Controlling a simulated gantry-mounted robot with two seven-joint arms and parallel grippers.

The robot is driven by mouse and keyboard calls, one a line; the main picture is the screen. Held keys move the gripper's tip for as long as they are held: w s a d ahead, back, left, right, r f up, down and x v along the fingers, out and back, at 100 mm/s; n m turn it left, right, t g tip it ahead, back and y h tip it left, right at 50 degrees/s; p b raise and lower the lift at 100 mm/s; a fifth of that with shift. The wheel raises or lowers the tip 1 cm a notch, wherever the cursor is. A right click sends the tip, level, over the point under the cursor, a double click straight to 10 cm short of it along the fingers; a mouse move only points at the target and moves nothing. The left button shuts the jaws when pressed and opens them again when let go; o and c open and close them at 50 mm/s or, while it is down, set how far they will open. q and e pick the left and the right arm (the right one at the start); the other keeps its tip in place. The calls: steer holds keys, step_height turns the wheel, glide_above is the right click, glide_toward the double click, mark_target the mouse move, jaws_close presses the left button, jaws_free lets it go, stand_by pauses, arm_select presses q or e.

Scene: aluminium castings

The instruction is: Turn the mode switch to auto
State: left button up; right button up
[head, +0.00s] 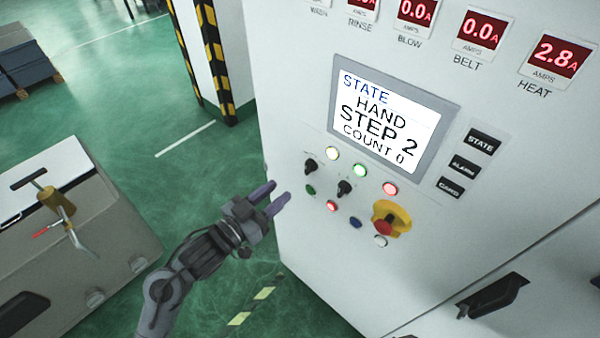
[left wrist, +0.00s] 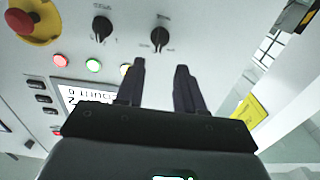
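Two black rotary switches are on the white cabinet's panel below the screen: a left one (head: 310,166) and a right one (head: 345,187). Their labels are too small to read, so I cannot tell which is the mode switch. The screen (head: 388,118) reads STATE HAND, STEP 2, COUNT 0. My left gripper (head: 281,193) is open and empty, left of and below the left switch, apart from the panel. In the left wrist view, the left switch (left wrist: 160,38) lies just beyond the open fingers (left wrist: 160,75); the right switch (left wrist: 102,27) is beside it. My right gripper is not in view.
Lit buttons and a yellow-and-red emergency stop (head: 388,222) surround the switches. Black-labelled keys (head: 465,166) are right of the screen. A black door handle (head: 492,296) juts out at lower right. A grey machine (head: 75,245) stands at left; green floor lies between.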

mark_target(306, 169)
arm_select(q)
steer(key=x, duration=0.9)
steer(key=shift+d+p, duration=0.1)
steer(key=shift+p, duration=0.25)
jaws_close()
